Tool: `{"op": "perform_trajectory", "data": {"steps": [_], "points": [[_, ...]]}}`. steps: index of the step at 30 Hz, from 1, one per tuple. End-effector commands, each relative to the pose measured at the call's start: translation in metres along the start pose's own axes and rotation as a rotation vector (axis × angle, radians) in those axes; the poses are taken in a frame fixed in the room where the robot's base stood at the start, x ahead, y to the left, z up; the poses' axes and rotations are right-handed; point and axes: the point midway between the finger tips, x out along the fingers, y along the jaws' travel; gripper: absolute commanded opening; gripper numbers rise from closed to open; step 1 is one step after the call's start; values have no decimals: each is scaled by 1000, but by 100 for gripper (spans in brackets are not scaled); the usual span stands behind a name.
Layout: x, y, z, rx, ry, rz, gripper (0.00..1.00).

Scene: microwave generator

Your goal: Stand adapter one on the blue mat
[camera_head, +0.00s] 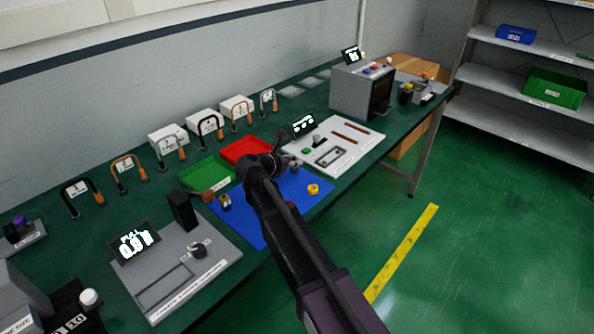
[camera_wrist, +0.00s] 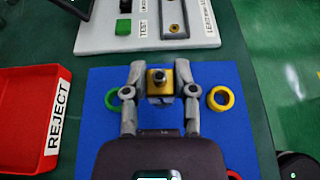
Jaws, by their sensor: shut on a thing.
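My gripper (camera_wrist: 160,88) is shut on a grey-and-yellow adapter (camera_wrist: 157,78) with a dark round top, seen between the two fingers in the wrist view. I take it for adapter one, though no label on it is readable. It is over the blue mat (camera_wrist: 205,145); I cannot tell whether its base touches the mat. In the head view my arm hides much of the blue mat (camera_head: 245,225) and most of my gripper.
A yellow ring (camera_wrist: 221,98) and a green ring (camera_wrist: 113,98) lie on the mat on either side of my gripper. The red REJECT tray (camera_wrist: 25,110) is left of the mat. A pale test panel (camera_wrist: 95,35) lies beyond it. A green tray (camera_head: 207,172) also borders the mat.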

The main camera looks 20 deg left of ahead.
Motion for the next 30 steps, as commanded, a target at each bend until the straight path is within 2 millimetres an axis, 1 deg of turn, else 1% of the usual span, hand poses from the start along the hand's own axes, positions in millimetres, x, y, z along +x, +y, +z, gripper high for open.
{"op": "perform_trajectory", "data": {"steps": [11,24,30], "points": [[0,0,-3,0,0,1,0],[12,0,-31,-1,-1,1,0],[12,0,-33,-1,-1,1,0]]}}
